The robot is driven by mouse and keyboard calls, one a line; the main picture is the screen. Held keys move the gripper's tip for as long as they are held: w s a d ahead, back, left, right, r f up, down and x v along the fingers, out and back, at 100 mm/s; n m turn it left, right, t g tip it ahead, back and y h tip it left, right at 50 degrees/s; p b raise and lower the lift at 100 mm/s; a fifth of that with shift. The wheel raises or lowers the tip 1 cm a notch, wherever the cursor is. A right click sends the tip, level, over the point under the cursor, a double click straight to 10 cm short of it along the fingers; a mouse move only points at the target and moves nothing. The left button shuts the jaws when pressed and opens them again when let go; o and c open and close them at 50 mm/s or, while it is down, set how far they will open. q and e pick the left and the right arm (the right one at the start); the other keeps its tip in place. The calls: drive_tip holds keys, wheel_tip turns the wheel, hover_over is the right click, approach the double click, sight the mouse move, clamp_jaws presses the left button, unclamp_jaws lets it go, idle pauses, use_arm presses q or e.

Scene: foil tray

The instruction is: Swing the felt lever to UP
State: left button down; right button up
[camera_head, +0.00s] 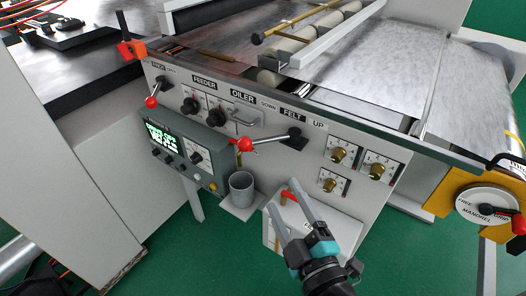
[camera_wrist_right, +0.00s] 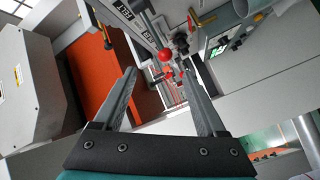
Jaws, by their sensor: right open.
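The felt lever (camera_head: 270,140) is on the grey front panel, under the DOWN, FELT and UP labels. Its black pivot (camera_head: 292,138) is at the right, and its rod points left, on the DOWN side, to a red ball knob (camera_head: 245,145). My right gripper (camera_head: 282,197) is open and empty, below the lever and apart from it. In the right wrist view a red knob (camera_wrist_right: 166,54), apparently the felt lever's, shows beyond and between the open fingertips (camera_wrist_right: 159,75). My left gripper is not in view.
A grey cup (camera_head: 241,186) stands on a small shelf left of my right gripper. A control box with a green display (camera_head: 161,137) is further left. Brass knobs (camera_head: 338,155) sit right of the lever. A white box (camera_head: 325,222) is behind my right gripper's fingers.

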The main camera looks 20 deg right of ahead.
drive_tip(key=p, duration=0.4)
approach(257, 143)
drive_tip(key=w, duration=0.4)
drive_tip(key=shift+w+a, duration=0.1)
drive_tip(key=shift+w, duration=0.1)
drive_tip(key=shift+w+f, duration=0.15)
drive_tip(key=shift+w, duration=0.45)
clamp_jaws()
idle(0.6)
drive_tip(key=c, duration=1.1)
unclamp_jaws()
drive_tip(key=shift+c, duration=0.2)
drive_tip(key=o, duration=1.1)
drive_tip(key=shift+o, duration=0.2)
